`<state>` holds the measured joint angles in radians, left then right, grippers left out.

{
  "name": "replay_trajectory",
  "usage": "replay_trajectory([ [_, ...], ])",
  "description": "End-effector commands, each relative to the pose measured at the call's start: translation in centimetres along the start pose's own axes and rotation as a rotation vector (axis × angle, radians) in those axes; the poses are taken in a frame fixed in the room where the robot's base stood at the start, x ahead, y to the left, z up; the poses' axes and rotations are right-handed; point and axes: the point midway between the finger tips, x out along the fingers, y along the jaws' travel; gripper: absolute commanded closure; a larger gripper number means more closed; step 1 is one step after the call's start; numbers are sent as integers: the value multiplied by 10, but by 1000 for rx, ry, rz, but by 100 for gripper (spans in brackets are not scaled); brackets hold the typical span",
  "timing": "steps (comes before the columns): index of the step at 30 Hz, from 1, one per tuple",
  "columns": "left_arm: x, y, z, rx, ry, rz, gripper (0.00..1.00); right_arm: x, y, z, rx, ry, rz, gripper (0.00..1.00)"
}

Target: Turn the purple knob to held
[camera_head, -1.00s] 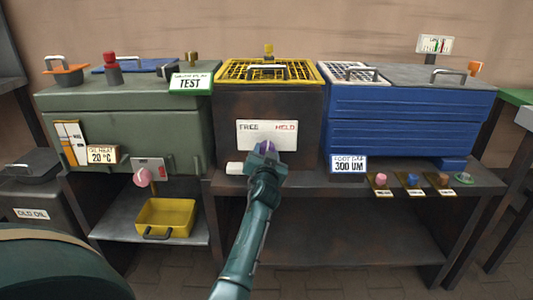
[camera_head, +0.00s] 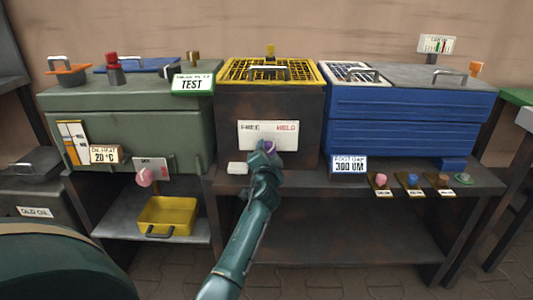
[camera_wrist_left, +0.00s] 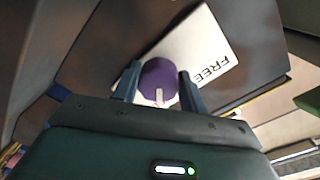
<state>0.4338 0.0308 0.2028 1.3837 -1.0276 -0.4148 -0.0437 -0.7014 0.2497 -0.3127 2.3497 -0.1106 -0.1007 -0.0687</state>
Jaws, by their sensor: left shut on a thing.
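The purple knob (camera_head: 269,145) sits low on the white plate (camera_head: 255,133) marked FREE on the left and HELD on the right, on the dark box's front. My left gripper (camera_head: 266,149) is shut on the purple knob and hides much of it in the head view. In the left wrist view the purple knob (camera_wrist_left: 160,76) lies between the two fingers of my gripper (camera_wrist_left: 159,88), with a pale pointer mark on its near side. The plate (camera_wrist_left: 205,48) appears slanted there with FREE readable; HELD is out of sight. My right gripper is not in view.
The dark box (camera_head: 230,112) has a yellow grid top. A green tank (camera_head: 130,125) with a pink knob (camera_head: 145,176) stands left, a blue box (camera_head: 410,120) right. Small coloured knobs (camera_head: 413,180) line the bench edge. A yellow tray (camera_head: 166,216) sits on the lower shelf.

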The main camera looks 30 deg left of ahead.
Motion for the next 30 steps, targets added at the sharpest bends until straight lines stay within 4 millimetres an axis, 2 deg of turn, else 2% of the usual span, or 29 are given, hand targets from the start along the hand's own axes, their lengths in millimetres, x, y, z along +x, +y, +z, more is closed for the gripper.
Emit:
replay_trajectory([
  [11,0,-1,0,10,2,-3,81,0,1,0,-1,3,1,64],
  [12,0,-1,0,9,2,-3,55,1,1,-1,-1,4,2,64],
  [19,0,-1,0,7,1,-2,36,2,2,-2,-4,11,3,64],
  [30,0,-1,1,5,1,0,36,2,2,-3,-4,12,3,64],
])
